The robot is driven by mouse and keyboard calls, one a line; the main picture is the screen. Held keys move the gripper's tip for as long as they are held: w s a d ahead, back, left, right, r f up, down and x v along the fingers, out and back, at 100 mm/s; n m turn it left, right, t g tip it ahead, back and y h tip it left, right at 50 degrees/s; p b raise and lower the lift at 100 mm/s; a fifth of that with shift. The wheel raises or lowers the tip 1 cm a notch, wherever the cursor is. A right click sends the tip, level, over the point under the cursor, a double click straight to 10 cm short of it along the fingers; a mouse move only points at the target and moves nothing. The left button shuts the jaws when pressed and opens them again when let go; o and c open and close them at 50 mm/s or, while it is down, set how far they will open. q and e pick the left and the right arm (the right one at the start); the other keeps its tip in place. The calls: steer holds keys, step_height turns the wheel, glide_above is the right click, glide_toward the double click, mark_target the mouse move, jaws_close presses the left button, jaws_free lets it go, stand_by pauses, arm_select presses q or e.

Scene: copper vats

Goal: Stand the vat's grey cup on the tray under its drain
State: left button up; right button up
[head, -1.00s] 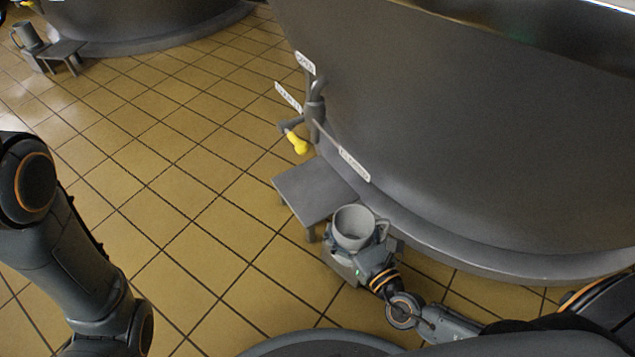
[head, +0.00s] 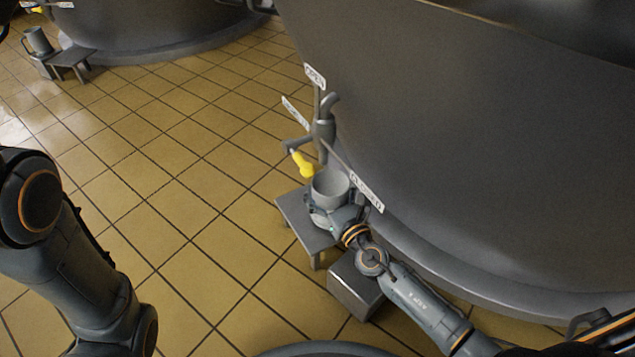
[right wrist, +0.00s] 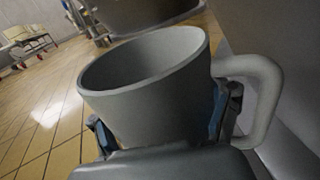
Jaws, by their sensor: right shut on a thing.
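The grey cup (head: 330,189) is upright, its open mouth facing up, over the tray (head: 293,213), a small grey stand beside the vat (head: 460,150). I cannot tell whether its base touches the tray. My right gripper (head: 327,207) is shut around the cup's body and hides its lower part. In the right wrist view the cup (right wrist: 150,95) fills the middle between the fingers, with its handle at the right. The drain (head: 324,130), with a yellow-handled valve (head: 303,164), is just behind and above the cup. My left gripper is out of view.
A grey metal box (head: 355,286) stands on the floor in front of the tray. OPEN and CLOSED signs (head: 366,191) stick out near the drain. Another vat with its own cup (head: 38,41) and stand is at the far left. The tiled floor between is clear.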

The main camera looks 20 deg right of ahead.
steer(key=w, duration=0.3)
steer(key=shift+w+a+b, duration=0.2)
steer(key=shift+a+b, duration=0.15)
steer(key=shift+w+a+f+b, duration=0.1)
steer(key=shift+w+f+b, duration=0.2)
steer(key=shift+f+b, duration=0.3)
steer(key=shift+f, duration=0.15)
steer(key=shift+f, duration=0.15)
steer(key=o, duration=1.5)
steer(key=shift+s, duration=0.1)
steer(key=shift+c, duration=0.2)
